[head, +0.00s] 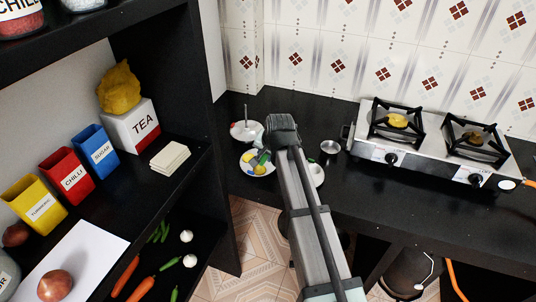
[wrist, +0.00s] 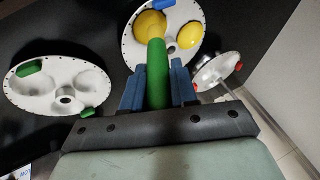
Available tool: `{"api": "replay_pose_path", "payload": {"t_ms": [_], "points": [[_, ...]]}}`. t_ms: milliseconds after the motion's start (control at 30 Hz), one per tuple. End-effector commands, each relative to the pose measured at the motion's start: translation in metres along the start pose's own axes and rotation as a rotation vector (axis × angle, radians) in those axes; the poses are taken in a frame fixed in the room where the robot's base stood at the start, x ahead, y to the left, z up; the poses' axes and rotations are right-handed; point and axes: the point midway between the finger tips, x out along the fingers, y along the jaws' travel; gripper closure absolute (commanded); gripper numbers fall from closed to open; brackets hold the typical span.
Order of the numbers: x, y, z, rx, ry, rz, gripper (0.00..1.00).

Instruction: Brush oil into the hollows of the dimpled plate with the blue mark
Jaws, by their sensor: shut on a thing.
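The dimpled plate with the blue mark (wrist: 129,48) is white and round, at the top of the wrist view, with its blue mark at the far rim. Round yellow patches show at two of its hollows, one ochre and one brighter. In the head view this plate (head: 245,167) lies on the counter left of my arm. My gripper (wrist: 157,84) is shut on a green cylindrical handle, apparently the brush (wrist: 157,66). The handle's far end overlaps the plate beside the ochre patch. Whether it touches the plate, and its bristles, I cannot tell.
A green-marked dimpled plate (wrist: 40,88) lies left in the wrist view. A red-marked plate (wrist: 207,76) with a metal rod lies right. A metal cup (head: 330,148) and a two-burner stove (head: 432,150) stand right of my arm. A dark shelf (head: 125,172) stands left.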

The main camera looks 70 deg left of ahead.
Motion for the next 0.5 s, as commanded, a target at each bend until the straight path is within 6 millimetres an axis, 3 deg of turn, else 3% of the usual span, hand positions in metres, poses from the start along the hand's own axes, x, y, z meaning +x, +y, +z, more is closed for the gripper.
{"api": "replay_pose_path", "payload": {"t_ms": [267, 500], "points": [[0.0034, -0.0097, 0.0014, -0.001, 0.0, 0.0, 1.0], [0.002, -0.0057, 0.0012, 0.0, 0.0, 0.0, 1.0]]}}
